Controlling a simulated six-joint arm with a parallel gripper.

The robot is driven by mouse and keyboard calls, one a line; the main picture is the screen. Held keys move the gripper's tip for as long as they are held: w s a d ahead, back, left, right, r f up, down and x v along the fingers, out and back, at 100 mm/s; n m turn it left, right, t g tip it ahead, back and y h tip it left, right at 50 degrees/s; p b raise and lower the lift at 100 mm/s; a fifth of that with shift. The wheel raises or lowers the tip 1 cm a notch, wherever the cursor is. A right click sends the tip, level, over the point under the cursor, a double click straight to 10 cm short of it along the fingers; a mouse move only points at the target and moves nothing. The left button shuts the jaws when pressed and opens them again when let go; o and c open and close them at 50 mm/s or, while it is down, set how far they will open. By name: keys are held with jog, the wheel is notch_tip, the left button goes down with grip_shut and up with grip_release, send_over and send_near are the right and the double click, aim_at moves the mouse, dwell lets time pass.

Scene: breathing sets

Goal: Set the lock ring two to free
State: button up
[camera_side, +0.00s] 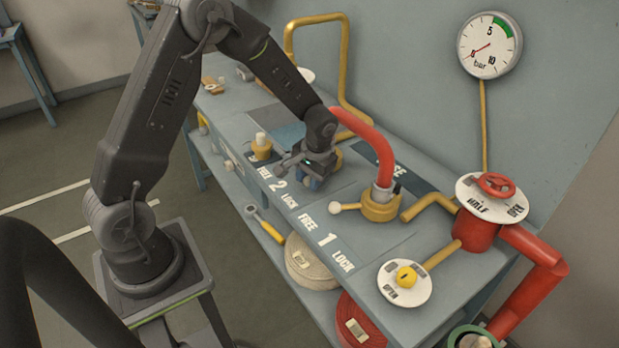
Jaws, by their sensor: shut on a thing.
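My gripper (312,181) is low over the bench, just behind the printed "2" between the FREE and LOCK words. It is shut on a part of lock ring two, which it mostly hides. Only a bit of yellow fitting (338,157) shows behind the gripper. The gripped part and the way its handle points cannot be made out. Lock ring one (379,208) is a yellow collar to the right, around the foot of a red hose (378,150). Its white-knobbed handle (336,208) points left, toward the FREE side of the "1" label.
A yellow fitting with a white top (262,147) stands left of my gripper. To the right are a white OPEN dial (404,283) and a red valve wheel (496,184). A gauge (489,45) hangs on the wall. The bench front by the labels is clear.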

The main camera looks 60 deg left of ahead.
aim_at(292, 178)
grip_shut()
jog(key=shift+a, duration=0.15)
jog(key=shift+s+a+m+t, duration=0.15)
jog(key=shift+s+a+m, duration=0.1)
jog(key=shift+a+m, duration=0.35)
jog(key=shift+s+a+m+t, duration=0.15)
jog(key=shift+s+a+m, duration=0.15)
jog(key=shift+m, duration=0.4)
jog(key=a+m, duration=0.3)
jog(key=shift+s+a+t, duration=0.2)
jog(key=shift+t, duration=0.1)
jog(key=a+m, duration=0.2)
jog(key=m, duration=0.1)
jog(key=shift+w+a+m+t, duration=0.15)
jog(key=shift+a+m+t, duration=0.15)
jog(key=shift+a, duration=0.1)
jog(key=shift+w+a+m, duration=0.2)
jog(key=shift+a+m, duration=0.25)
jog(key=shift+m, duration=0.1)
jog(key=shift+w+a+m, duration=0.2)
jog(key=shift+a+m, duration=0.25)
jog(key=shift+m, duration=0.1)
jog(key=o, duration=0.6)
grip_release()
jog(key=shift+c, duration=0.2)
